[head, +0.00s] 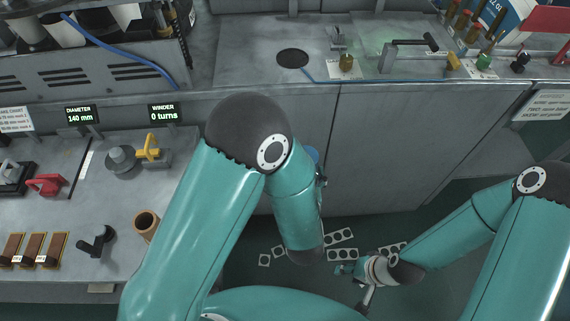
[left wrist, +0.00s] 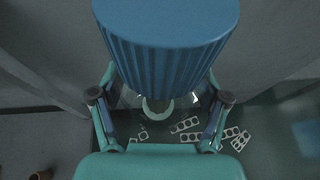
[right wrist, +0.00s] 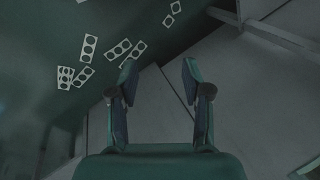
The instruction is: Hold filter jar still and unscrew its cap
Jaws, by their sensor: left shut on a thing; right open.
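The filter jar's blue ribbed cap (left wrist: 165,55) fills the upper middle of the left wrist view. Part of the jar's clear body (left wrist: 183,103) shows below the cap, with a pale ring at its middle. My left gripper (left wrist: 160,98) is shut around the jar, one finger on each side. In the right wrist view the right gripper (right wrist: 160,70) is open and empty.
Perforated plates (head: 341,237) lie scattered on the dark floor below the arms. A grey cabinet front (head: 400,140) stands behind them. The left bench (head: 75,195) holds a brown tube (head: 146,224) and other small items. Open space lies between the two arms.

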